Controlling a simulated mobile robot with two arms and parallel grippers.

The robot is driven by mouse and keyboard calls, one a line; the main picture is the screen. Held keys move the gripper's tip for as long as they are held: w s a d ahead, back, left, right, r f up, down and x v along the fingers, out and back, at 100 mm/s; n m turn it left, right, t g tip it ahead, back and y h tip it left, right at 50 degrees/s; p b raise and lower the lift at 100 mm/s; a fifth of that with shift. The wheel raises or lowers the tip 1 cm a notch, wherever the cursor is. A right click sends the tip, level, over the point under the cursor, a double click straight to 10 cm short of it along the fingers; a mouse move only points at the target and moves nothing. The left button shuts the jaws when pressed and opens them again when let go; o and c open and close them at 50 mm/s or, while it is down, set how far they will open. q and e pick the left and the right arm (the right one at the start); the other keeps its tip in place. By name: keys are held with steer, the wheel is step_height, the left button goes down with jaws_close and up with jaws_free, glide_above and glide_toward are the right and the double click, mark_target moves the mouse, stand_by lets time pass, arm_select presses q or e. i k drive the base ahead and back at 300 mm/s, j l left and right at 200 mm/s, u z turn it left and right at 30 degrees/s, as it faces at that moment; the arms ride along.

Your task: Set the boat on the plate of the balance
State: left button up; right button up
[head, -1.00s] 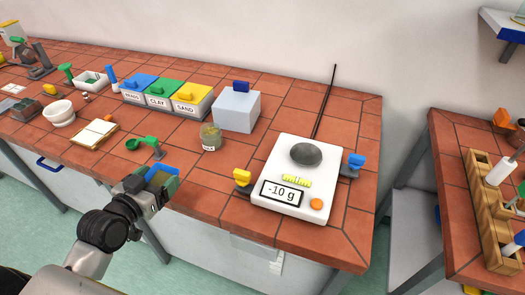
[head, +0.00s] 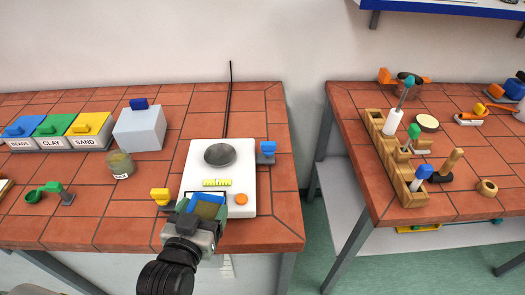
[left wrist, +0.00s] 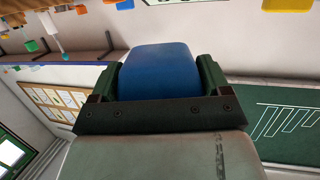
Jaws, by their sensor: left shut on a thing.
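The balance (head: 246,185) is a white scale near the right end of the left bench. Its plate (head: 220,155) is a round dark grey disc at the back, with nothing on it. My left gripper (head: 208,205) is at the balance's front edge in the picture, short of the plate, and covers the display. It is shut on a blue piece, which I take to be the boat (left wrist: 160,70); in the left wrist view it is a rounded blue block between the green fingers. The rest of its shape is hidden. My right gripper is not in view.
A yellow-handled piece (head: 161,197) and a blue-handled piece (head: 267,150) flank the balance. A thin dark rod (head: 229,100) rises behind it. A jar (head: 120,165) and grey box (head: 139,130) stand left. A gap separates the right bench with its wooden rack (head: 378,125).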

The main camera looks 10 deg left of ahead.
mark_target(220, 154)
steer(key=j+z, duration=0.45)
steer(key=k+j+z, duration=0.1)
steer(key=j+z, duration=0.3)
steer(key=k+j+z, duration=0.1)
steer(key=j+z, duration=0.2)
steer(key=z, duration=0.15)
steer(key=k+j+z, duration=0.2)
steer(key=z, duration=0.25)
steer(key=k+j+z, duration=0.2)
steer(key=k+j, duration=0.85)
steer(key=j, duration=0.15)
steer(key=i+l, duration=0.2)
steer(key=i, duration=0.2)
